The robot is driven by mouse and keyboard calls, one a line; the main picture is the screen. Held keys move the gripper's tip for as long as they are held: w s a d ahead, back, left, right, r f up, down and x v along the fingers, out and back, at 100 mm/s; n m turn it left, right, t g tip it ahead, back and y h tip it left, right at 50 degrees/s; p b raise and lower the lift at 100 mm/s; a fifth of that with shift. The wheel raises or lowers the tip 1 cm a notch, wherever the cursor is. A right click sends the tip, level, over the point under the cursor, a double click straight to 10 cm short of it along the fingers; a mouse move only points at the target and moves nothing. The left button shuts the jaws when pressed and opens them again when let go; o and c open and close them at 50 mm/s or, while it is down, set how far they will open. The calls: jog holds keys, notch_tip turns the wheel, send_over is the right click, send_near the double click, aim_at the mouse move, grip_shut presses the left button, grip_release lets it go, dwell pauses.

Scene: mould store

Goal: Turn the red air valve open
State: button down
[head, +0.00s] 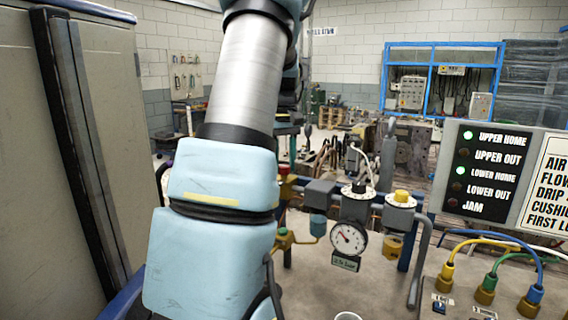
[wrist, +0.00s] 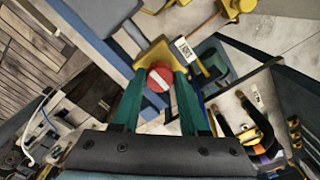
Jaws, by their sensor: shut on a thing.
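The red air valve (wrist: 161,78) is a round red knob with a pale bar across it, in the middle of the wrist view. The bar lies slanted, from upper left to lower right. My gripper (wrist: 161,88) has its two green fingers on either side of the knob, shut on it. A yellow body (wrist: 153,52) shows just behind the knob. In the head view my arm hides the gripper. A small red part (head: 287,188) shows at the arm's right edge; I cannot tell whether it is the same valve.
A round pressure gauge (head: 348,239) and a yellow-capped fitting (head: 401,198) stand right of my arm. A lamp panel (head: 485,172) shows green lamps at upper home and lower home. Coloured hoses (head: 487,242) lie at lower right. A tall cabinet (head: 50,170) stands close on the left.

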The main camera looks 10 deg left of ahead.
jog(key=shift+c, duration=2.2)
grip_release()
notch_tip(320, 180, up, 11)
jog(key=b, duration=0.2)
jog(key=shift+f, duration=0.1)
